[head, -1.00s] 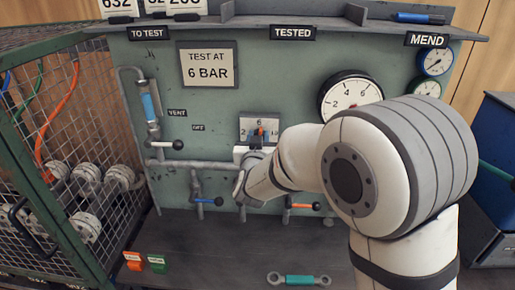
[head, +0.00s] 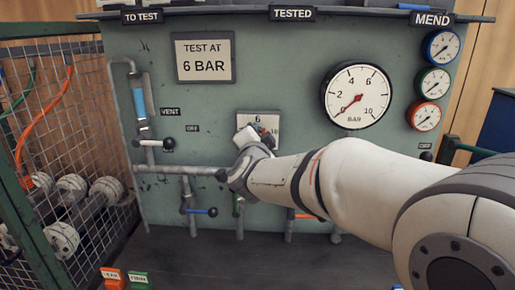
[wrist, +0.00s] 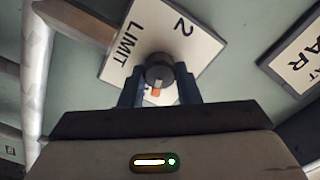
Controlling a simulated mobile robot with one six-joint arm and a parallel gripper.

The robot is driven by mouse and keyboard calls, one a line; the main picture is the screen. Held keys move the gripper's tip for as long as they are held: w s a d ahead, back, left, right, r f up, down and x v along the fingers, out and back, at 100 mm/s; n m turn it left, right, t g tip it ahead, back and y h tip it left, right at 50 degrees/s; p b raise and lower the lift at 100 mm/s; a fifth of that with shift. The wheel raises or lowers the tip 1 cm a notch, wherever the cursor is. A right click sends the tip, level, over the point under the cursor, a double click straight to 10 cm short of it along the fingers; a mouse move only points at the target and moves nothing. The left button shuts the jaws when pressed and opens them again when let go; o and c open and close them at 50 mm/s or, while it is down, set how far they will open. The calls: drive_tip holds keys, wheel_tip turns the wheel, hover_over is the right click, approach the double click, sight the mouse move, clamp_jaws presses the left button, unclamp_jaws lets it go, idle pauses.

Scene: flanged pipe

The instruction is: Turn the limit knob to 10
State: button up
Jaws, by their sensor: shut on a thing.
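The limit knob (wrist: 160,70) is a dark round knob with an orange mark, seen in the wrist view on a white plate (wrist: 128,36) printed "LIMIT" and "2". My gripper (wrist: 160,88) has its two blue fingers on either side of the knob and is shut on it. The orange mark sits low, between the fingers. In the head view the plate (head: 271,120) shows a "6" at its top and part of a "10" at its right. My gripper (head: 255,133) covers most of the plate's lower left there, and the knob's setting cannot be read.
A large BAR gauge (head: 357,96) to the right of the plate has its red needle near the low end. Pipes with a blue-handled valve (head: 202,211) run below and left. A wire cage (head: 65,150) stands at left. The bench front is mostly clear.

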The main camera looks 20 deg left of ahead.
drive_tip(key=shift+f+m+b, duration=0.1)
drive_tip(key=shift+m+b, duration=1.4)
drive_tip(key=shift+m, duration=0.3)
drive_tip(key=o, duration=1)
drive_tip(key=shift+c, duration=0.2)
drive_tip(key=shift+s, duration=0.1)
drive_tip(key=v, duration=0.7)
drive_tip(key=shift+s+p, duration=0.35)
drive_tip(key=shift+p, duration=0.1)
drive_tip(key=shift+d, duration=0.1)
